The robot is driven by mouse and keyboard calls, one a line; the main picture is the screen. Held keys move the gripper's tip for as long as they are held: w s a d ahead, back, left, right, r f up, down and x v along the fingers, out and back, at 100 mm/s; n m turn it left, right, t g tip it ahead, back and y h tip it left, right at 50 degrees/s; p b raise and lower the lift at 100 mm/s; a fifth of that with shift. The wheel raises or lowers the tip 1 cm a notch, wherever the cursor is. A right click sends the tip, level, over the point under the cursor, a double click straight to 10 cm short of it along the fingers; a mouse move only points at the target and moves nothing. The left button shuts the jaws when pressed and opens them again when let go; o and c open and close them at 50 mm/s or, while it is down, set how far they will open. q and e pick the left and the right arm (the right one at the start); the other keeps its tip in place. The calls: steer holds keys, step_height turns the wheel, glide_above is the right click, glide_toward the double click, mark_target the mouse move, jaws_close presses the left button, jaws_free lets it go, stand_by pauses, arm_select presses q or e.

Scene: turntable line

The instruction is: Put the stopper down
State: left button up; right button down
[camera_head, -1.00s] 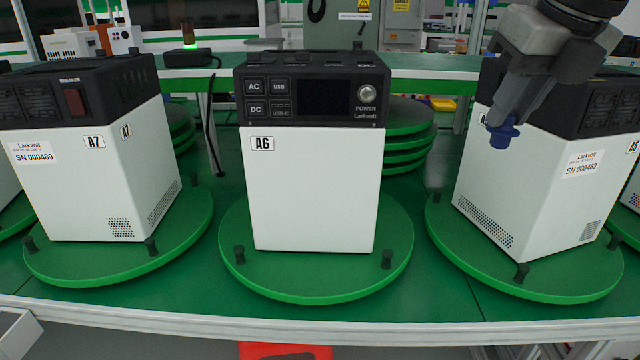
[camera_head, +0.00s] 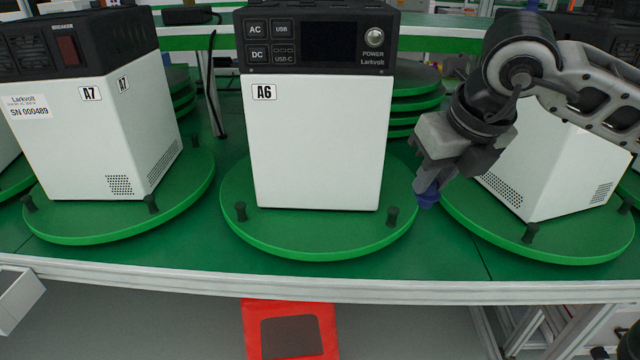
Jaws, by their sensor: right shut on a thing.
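The stopper is a small blue piece (camera_head: 428,194) at the tip of my right gripper (camera_head: 430,178). My right gripper is shut on it and points down, just right of the middle green turntable (camera_head: 300,240). The stopper is close in front of the gap between the middle and right turntables; I cannot tell whether it touches anything. The fingers hide its upper part. My left gripper is not in view.
The white unit A6 (camera_head: 315,150) stands on the middle turntable. Unit A7 (camera_head: 90,140) stands on the left one, another unit (camera_head: 545,165) on the right one (camera_head: 560,240). Small black pegs (camera_head: 392,216) stand on the turntables. A red-edged pad (camera_head: 255,325) lies below the table's front edge.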

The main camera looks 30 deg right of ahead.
steer(key=shift+w+a+f, duration=0.15)
steer(key=shift+a+f, duration=0.3)
steer(key=shift+w+a+f, duration=0.15)
steer(key=shift+w, duration=0.1)
steer(key=w+a+f, duration=0.1)
steer(key=w+f, duration=0.2)
steer(key=w, duration=0.1)
steer(key=w+a+f+p, duration=0.1)
steer(key=w+f, duration=0.2)
steer(key=w, duration=0.1)
steer(key=w+f+p, duration=0.1)
steer(key=w+f, duration=0.1)
steer(key=w, duration=0.2)
steer(key=shift+w+a+f, duration=0.15)
steer(key=shift+a+f, duration=0.25)
steer(key=shift+w+a+f+p, duration=0.1)
steer(key=shift+w+f+p, duration=0.25)
steer(key=shift+f, duration=0.1)
step_height(320, 180, down, 3)
steer(key=shift+w+f, duration=0.1)
steer(key=shift+f, duration=0.05)
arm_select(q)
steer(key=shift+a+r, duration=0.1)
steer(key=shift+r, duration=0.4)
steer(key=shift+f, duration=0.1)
